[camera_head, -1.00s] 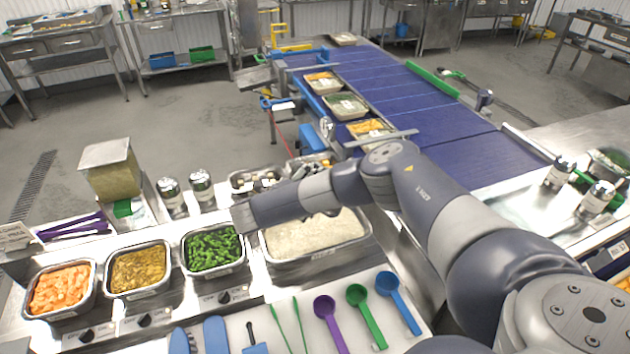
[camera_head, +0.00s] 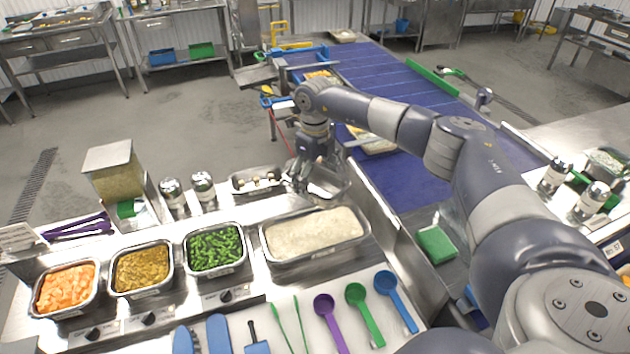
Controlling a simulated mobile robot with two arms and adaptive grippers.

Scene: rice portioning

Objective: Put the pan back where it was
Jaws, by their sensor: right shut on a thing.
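My right gripper (camera_head: 308,178) points down at the back edge of the steel counter, behind the rice container (camera_head: 316,232). It is shut on a shiny metal pan (camera_head: 328,190). The pan is partly hidden by the gripper fingers, and I cannot tell whether it rests on the counter or hangs just above it. A small metal tray with pale and dark pieces (camera_head: 254,181) lies just left of the gripper. My left gripper is not in view.
Containers of orange pieces (camera_head: 66,288), yellow food (camera_head: 142,270) and green vegetables (camera_head: 214,249) stand left of the rice. Two shakers (camera_head: 188,190) stand behind them. Colored scoops (camera_head: 360,305) lie in front. A blue conveyor (camera_head: 400,185) runs behind; a green sponge (camera_head: 437,246) lies right.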

